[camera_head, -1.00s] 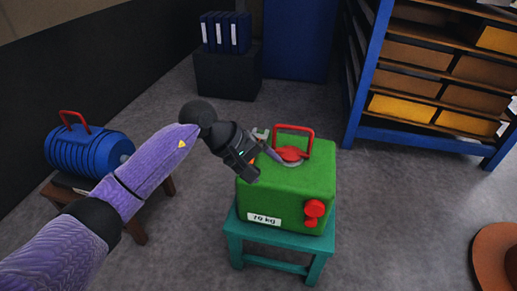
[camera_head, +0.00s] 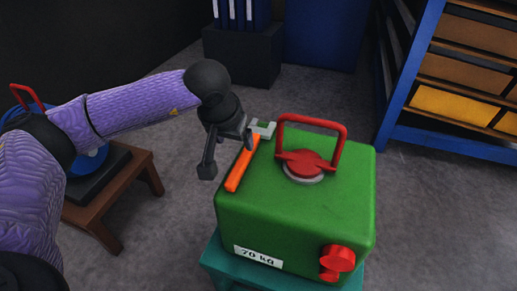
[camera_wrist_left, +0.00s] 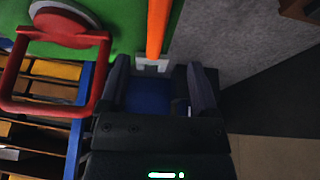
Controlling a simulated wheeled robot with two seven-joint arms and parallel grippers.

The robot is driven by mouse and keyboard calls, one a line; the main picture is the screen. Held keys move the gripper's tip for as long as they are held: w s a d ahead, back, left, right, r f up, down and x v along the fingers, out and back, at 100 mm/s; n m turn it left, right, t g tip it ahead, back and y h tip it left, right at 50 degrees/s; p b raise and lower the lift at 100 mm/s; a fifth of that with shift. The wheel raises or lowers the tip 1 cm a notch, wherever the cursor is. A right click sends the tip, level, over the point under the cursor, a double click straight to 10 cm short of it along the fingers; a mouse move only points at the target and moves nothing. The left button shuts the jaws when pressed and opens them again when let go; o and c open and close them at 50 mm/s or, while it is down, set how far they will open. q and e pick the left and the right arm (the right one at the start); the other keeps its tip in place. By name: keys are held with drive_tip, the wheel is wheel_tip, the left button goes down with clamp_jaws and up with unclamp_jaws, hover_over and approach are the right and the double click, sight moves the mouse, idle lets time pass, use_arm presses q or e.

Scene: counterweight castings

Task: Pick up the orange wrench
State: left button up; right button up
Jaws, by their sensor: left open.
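The orange wrench (camera_head: 243,163) lies on top of the green casting (camera_head: 290,215), along its left edge, with its grey jaw end (camera_head: 263,129) at the far corner. My left gripper (camera_head: 228,156) is open and empty at the far left edge of the casting, close to the wrench; one finger hangs left of the casting. In the left wrist view, the orange handle (camera_wrist_left: 157,27) runs down from the top edge. Its grey end appears between the two open fingers (camera_wrist_left: 160,88). Whether a finger touches the wrench, I cannot tell. My right gripper is not in view.
The casting has a red handle (camera_head: 312,128), a red knob (camera_head: 337,260) and a 70 kg label, and stands on a teal stool (camera_head: 225,265). A brown stool (camera_head: 140,165) with a blue casting is at left. A blue shelf (camera_head: 405,85) stands at right.

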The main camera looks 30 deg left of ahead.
sight(242, 159)
use_arm(q)
drive_tip(key=b+x, duration=0.2)
drive_tip(key=x, duration=0.1)
drive_tip(key=b+x, duration=0.3)
drive_tip(key=x, duration=0.2)
drive_tip(key=shift+s+d+f+b, duration=0.25)
drive_tip(key=shift+f+b, duration=0.15)
drive_tip(key=shift+f, duration=0.1)
drive_tip(key=shift+w+f, duration=0.1)
drive_tip(key=shift+w, duration=0.15)
drive_tip(key=shift+r, duration=0.25)
drive_tip(key=shift+c, duration=0.2)
clamp_jaws()
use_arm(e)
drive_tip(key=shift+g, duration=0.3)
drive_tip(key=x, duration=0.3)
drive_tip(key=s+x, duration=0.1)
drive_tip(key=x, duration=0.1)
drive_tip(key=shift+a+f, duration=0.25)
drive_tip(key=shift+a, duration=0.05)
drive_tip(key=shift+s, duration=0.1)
